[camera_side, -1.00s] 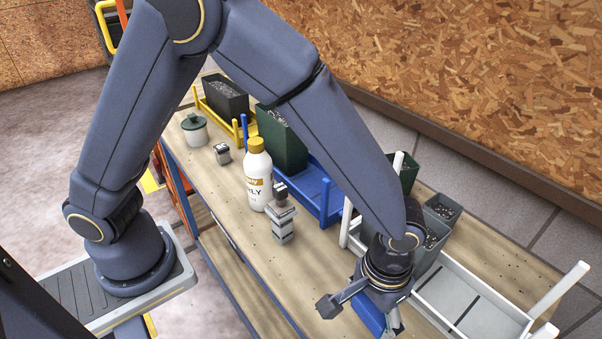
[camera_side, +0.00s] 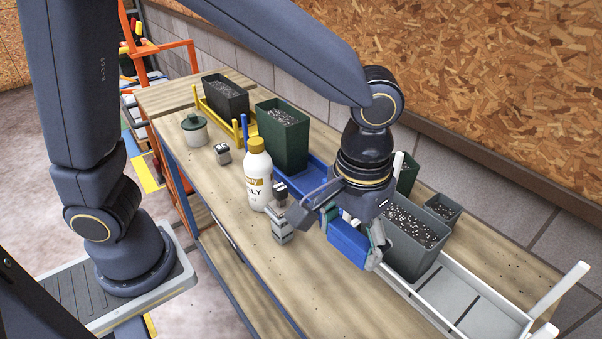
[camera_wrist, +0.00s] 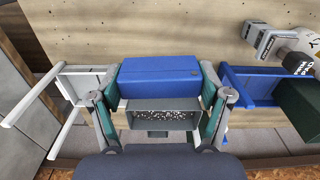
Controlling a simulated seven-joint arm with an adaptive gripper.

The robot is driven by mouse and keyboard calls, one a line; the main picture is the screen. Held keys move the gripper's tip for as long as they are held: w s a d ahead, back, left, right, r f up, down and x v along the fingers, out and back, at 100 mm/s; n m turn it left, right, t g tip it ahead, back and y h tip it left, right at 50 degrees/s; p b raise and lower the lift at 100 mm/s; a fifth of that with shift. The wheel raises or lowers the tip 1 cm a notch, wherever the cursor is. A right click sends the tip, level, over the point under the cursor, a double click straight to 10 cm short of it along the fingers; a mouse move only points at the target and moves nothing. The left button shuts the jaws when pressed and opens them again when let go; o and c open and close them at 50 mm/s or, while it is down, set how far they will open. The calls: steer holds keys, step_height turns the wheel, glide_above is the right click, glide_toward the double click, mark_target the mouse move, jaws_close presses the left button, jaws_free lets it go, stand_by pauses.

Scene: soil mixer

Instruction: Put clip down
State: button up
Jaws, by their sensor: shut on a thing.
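A blue boxy thing (camera_side: 350,245), the held clip as far as I can tell, sits between the fingers of my gripper (camera_side: 354,232). In the wrist view the blue clip (camera_wrist: 160,75) lies across between the green-padded fingertips of my gripper (camera_wrist: 160,84), which is shut on it. In the side view it hangs in front of the grey soil-filled planter, over the work table (camera_side: 270,280). I cannot tell the exact gap between its underside and the table.
A grey stacked device (camera_side: 282,222) and a white bottle with yellow cap (camera_side: 258,180) stand left of my gripper. The grey planter (camera_side: 408,262), white rack (camera_side: 470,302) and blue rack (camera_side: 312,180) are close by. The table front has bare room.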

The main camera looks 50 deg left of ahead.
steer(key=w+a+r+n, duration=0.1)
steer(key=w+a+r, duration=0.1)
steer(key=w, duration=0.4)
steer(key=w+a+r, duration=0.2)
steer(key=w, duration=0.5)
steer(key=a+f, duration=0.4)
steer(key=a, duration=0.5)
steer(key=a+f+m, duration=0.1)
steer(key=a+f, duration=0.3)
steer(key=a, duration=0.5)
steer(key=shift+w+f+m, duration=0.2)
steer(key=shift+f+m, duration=0.05)
steer(key=shift+m, duration=0.05)
steer(key=s+a+r, duration=0.3)
steer(key=s+r, duration=0.2)
steer(key=f, duration=1.2)
steer(key=shift+s+d+f, duration=0.2)
steer(key=shift+s, duration=0.2)
steer(key=shift+f, duration=2.35)
